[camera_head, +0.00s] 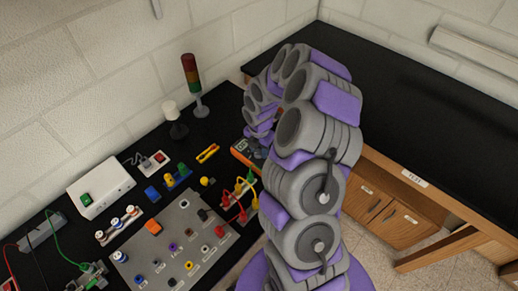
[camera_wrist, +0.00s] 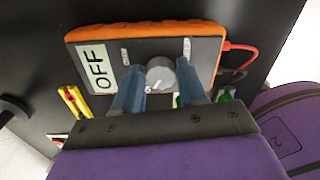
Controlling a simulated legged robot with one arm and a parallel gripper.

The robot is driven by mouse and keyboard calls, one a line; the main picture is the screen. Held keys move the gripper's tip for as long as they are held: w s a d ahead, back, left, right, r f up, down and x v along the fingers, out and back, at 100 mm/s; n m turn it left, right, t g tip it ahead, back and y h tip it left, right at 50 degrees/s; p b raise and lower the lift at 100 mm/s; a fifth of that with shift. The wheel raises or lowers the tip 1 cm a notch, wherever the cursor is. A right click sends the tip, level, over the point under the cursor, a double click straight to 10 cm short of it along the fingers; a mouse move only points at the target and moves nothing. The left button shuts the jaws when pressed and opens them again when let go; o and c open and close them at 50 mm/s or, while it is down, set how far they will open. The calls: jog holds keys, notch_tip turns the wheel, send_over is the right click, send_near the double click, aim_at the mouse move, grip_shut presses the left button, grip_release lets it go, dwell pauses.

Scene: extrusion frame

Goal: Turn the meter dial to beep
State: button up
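The meter (camera_wrist: 145,48) is an orange-edged box with a dark face, lying on the black bench in the wrist view. Its display (camera_wrist: 98,67) reads OFF. Its round grey dial (camera_wrist: 160,74) has small markings around it. My gripper (camera_wrist: 158,72) reaches over the meter with its two blue fingers apart, one on each side of the dial. I cannot tell whether the fingers touch the dial. In the head view the meter (camera_head: 243,152) shows only in part behind my arm, and the fingertips are hidden.
Red and black leads (camera_wrist: 240,48) leave the meter's right side. A yellow-handled tool (camera_wrist: 73,101) lies beside it. A grey panel with coloured sockets (camera_head: 165,262), a white box (camera_head: 101,186) and a red-green signal tower (camera_head: 193,80) stand on the bench. The right-hand bench top (camera_head: 430,120) is clear.

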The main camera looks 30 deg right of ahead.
jog(key=shift+a, duration=0.1)
jog(key=c, duration=0.6)
jog(key=shift+c, duration=0.2)
